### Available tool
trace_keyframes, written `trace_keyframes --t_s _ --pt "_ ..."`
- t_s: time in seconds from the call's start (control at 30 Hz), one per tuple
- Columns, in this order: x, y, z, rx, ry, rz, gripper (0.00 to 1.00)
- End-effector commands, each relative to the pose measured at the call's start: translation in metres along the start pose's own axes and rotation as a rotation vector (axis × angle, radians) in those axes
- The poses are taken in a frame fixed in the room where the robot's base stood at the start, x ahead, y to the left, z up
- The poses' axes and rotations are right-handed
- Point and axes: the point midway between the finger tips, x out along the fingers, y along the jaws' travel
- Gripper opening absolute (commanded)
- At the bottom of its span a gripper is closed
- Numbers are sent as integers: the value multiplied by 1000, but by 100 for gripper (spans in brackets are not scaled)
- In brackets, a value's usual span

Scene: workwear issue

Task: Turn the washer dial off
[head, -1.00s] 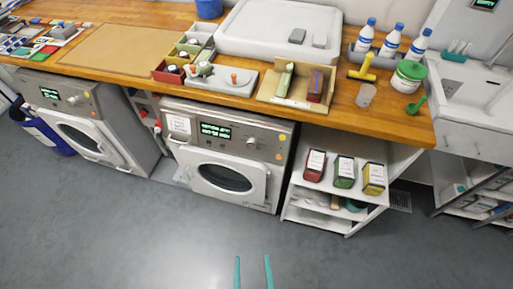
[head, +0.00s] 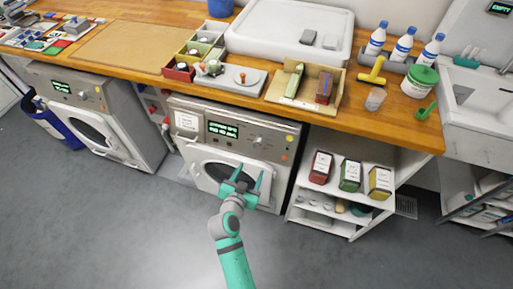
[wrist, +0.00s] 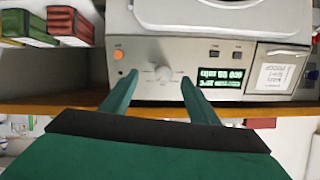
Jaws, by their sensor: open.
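The washer (head: 285,172) in front of me is a grey front-loading machine with a round door and a lit green display (head: 223,130). Its pale round dial (head: 258,141) sits right of the display in the head view. The wrist view appears upside down and shows the dial (wrist: 162,73) between my two teal fingers, with an orange button (wrist: 118,54) to its left. My gripper (head: 249,172) is open and empty, in front of the washer and below the dial in the head view. The exact gap to the dial cannot be told.
A second similar machine (head: 128,120) stands to the left. A wooden counter (head: 345,118) with trays and bottles overhangs the washer panel. A white shelf (head: 335,197) with red, green and yellow boxes stands right. The grey floor (head: 120,230) is clear.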

Motion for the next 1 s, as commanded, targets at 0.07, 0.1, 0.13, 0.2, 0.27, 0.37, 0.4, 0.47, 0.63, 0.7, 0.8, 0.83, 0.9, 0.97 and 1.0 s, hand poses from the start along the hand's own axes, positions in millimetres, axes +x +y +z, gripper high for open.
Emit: trace_keyframes --t_s 0.07,0.1,0.13,0.2,0.27,0.37,0.4,0.47,0.63,0.7,0.8,0.83,0.9,0.97,1.0 --pt "8 -12 -14 34 11 25 55" --pt "10 -16 -19 48 15 37 55" --pt "12 -18 -21 57 17 45 55" --pt "14 -22 -26 73 20 56 55" --pt "16 -24 -28 79 22 63 55" --pt "23 -24 -30 84 23 68 55" --pt "27 -23 -30 84 23 68 55" --pt "35 -22 -30 84 23 68 55" --pt "65 -20 -31 85 23 68 55" --pt "78 -19 -31 84 22 68 55" --pt "94 -18 -30 84 22 68 55" --pt "98 -18 -31 85 22 67 55" --pt "107 -17 -31 84 22 68 55" --pt "113 -17 -31 83 23 67 55" --pt "116 -17 -31 83 23 66 55"
